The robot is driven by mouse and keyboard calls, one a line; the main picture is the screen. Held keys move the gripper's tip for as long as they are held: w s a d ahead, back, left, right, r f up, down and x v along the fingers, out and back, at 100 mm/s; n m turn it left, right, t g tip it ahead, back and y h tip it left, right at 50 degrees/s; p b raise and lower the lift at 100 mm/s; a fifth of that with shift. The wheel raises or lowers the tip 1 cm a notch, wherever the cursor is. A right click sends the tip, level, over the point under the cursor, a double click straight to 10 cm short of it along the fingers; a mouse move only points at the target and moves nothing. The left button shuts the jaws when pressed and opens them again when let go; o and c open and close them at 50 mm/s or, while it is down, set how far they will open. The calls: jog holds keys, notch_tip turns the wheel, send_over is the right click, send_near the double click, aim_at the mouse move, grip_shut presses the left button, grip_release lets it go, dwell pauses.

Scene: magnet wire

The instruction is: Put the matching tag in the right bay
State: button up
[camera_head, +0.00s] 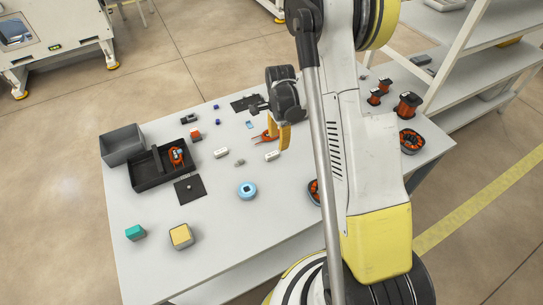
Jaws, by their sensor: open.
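A black tray (147,179) with compartments lies at the left of the table, and an orange-and-dark wound part (176,156) sits in its right compartment. Two small pale blocks, one (221,153) near the middle and one (271,156) to its right, lie on the table. A small blue tag-like piece (249,125) lies further back. I cannot tell which piece is the matching tag. My gripper (277,133) is open, with yellow fingers pointing down over the table. An orange coil with thin leads (267,136) shows beside the fingers; I see nothing clearly held.
A grey open bin (122,145) stands behind the tray. Copper spools (407,105) stand at right. My arm hides the table's right part.

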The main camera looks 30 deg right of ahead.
aim_at(277, 152)
notch_tip(277, 152, down, 7)
jog(key=b, duration=0.2)
jog(key=shift+a+f+b, duration=0.15)
jog(key=shift+f+b, duration=0.05)
jog(key=shift+b, duration=0.2)
jog(key=shift+r, duration=0.1)
grip_shut()
